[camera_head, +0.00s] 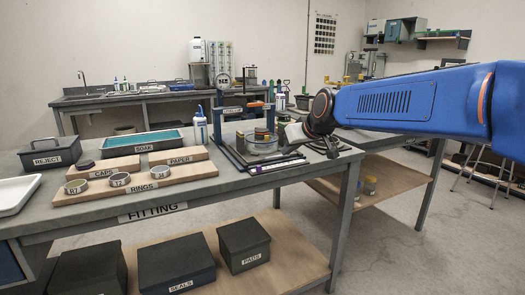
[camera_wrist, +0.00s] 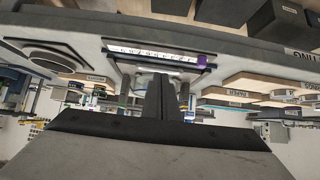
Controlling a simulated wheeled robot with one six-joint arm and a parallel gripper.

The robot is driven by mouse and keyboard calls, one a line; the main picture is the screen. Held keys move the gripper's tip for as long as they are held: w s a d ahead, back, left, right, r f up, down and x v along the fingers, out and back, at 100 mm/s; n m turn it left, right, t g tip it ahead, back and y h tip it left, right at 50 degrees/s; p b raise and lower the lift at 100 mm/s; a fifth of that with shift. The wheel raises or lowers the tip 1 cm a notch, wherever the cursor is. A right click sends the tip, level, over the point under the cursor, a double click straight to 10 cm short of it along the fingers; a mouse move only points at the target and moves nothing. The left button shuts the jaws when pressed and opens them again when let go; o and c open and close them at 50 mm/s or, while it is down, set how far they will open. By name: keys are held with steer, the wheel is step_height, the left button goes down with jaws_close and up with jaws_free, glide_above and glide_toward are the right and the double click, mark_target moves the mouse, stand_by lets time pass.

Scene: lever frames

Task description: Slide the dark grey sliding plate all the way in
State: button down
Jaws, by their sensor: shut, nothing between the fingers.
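A dark fixture frame (camera_head: 232,156) with blue uprights (camera_head: 217,122) stands near the right end of the fitting table. A white marked strip (camera_wrist: 150,52) and a purple knob (camera_wrist: 203,60) show on it in the wrist view. I cannot surely tell the dark grey sliding plate from the dark bars around it, nor how far in it sits. My gripper (camera_head: 291,134) is over the fixture's right side in the head view. Its dark fingers (camera_wrist: 166,80) are shut and empty in the wrist view, with tips near the strip. Contact cannot be told.
Labelled wooden holders with rings (camera_head: 120,180), a teal soak tray (camera_head: 145,142) and a reject box (camera_head: 50,153) stand left of the fixture. Dark boxes (camera_head: 177,266) fill the lower shelf. Bare tabletop (camera_head: 235,182) lies along the front edge.

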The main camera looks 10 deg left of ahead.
mark_target(268, 136)
steer(key=shift+x, duration=2.05)
